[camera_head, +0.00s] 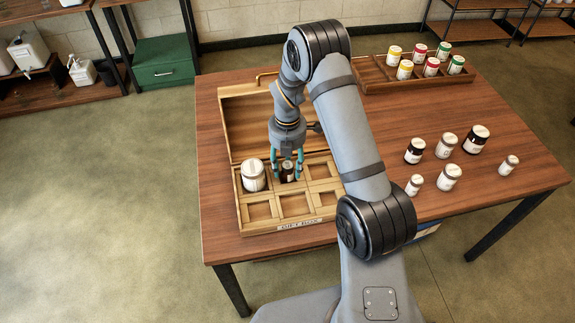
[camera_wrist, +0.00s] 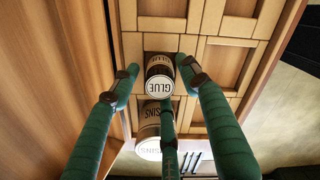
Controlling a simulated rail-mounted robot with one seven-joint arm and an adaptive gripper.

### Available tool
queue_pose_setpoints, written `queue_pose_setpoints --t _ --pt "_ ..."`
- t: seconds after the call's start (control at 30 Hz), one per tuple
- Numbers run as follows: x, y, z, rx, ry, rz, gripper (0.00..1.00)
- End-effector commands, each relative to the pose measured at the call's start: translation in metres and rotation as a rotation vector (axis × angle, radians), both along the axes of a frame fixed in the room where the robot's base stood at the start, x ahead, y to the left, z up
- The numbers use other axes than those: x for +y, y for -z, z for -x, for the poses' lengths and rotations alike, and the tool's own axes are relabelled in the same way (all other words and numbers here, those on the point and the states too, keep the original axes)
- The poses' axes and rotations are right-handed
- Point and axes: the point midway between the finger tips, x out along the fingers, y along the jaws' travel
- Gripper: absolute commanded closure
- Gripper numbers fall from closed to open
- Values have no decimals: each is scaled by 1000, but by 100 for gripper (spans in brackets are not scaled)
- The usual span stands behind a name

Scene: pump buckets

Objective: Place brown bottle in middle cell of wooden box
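The wooden box (camera_head: 238,212) lies open on the table, with two rows of three cells. The brown bottle (camera_head: 288,172) has a white-topped lid marked GLUE and stands in the back middle cell; it also shows in the wrist view (camera_wrist: 160,78). My gripper (camera_head: 287,174) is above that cell, with its teal fingers on the sides of the bottle. In the wrist view my gripper (camera_wrist: 158,74) is open, with gaps between the side fingertips and the bottle. The bottle's base is hidden.
A larger white-lidded jar (camera_head: 253,176) fills the back left cell, close beside my fingers. The box lid (camera_head: 262,122) stands raised behind. Several loose jars (camera_head: 446,146) stand at the right. A wooden tray (camera_head: 375,84) of coloured jars is at the back.

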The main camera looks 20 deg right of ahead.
Motion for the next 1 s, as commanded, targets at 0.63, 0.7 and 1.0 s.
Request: queue_pose_setpoints --t 0.63,0.7,1.0 --pt "0 -49 -2 -7 0 -1 51" --pt "0 -64 -2 -6 -1 0 51" --pt "0 -115 -1 -3 -1 0 51"
